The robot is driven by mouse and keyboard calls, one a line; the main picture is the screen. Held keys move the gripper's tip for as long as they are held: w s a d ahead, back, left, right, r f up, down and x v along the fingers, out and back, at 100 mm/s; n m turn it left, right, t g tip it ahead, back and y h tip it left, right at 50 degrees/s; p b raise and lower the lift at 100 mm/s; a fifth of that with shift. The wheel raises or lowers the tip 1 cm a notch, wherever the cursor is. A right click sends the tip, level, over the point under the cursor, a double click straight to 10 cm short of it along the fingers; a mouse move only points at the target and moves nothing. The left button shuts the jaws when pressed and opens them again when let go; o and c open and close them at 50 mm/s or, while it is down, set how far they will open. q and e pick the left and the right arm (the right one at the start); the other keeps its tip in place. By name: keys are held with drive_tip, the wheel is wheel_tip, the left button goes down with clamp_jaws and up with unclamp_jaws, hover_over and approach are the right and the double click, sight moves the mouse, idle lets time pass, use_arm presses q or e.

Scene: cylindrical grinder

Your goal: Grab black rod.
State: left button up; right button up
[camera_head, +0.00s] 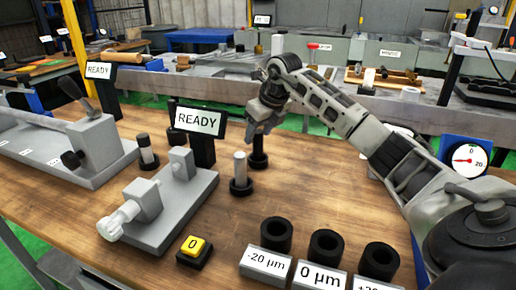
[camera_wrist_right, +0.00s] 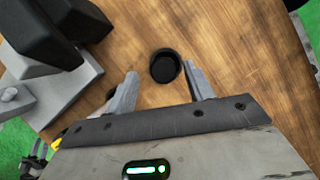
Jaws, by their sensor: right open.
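The black rod (camera_head: 259,146) stands upright in a round black base on the wooden table, behind and right of a light grey rod (camera_head: 239,168). My right gripper (camera_head: 262,122) is above the black rod and hides its top in the head view. In the right wrist view the black rod (camera_wrist_right: 164,67) shows end-on as a dark round shape, just ahead of the space between the fingertips. The right gripper (camera_wrist_right: 161,88) is open and empty there, with one finger on either side. My left gripper is in neither view.
A grey fixture (camera_head: 165,215) with a READY sign (camera_head: 197,121) stands left of the rods. A black-and-grey rod (camera_head: 147,152) is farther left. Black cylindrical holders (camera_head: 276,236) and a yellow button (camera_head: 195,247) line the front.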

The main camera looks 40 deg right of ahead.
sight(258, 142)
drive_tip(key=x, duration=0.4)
drive_tip(key=shift+s+d+f, duration=0.25)
drive_tip(key=shift+f, duration=0.15)
drive_tip(key=shift+c, duration=0.3)
drive_tip(key=c, duration=1)
drive_tip(key=shift+r, duration=0.15)
clamp_jaws()
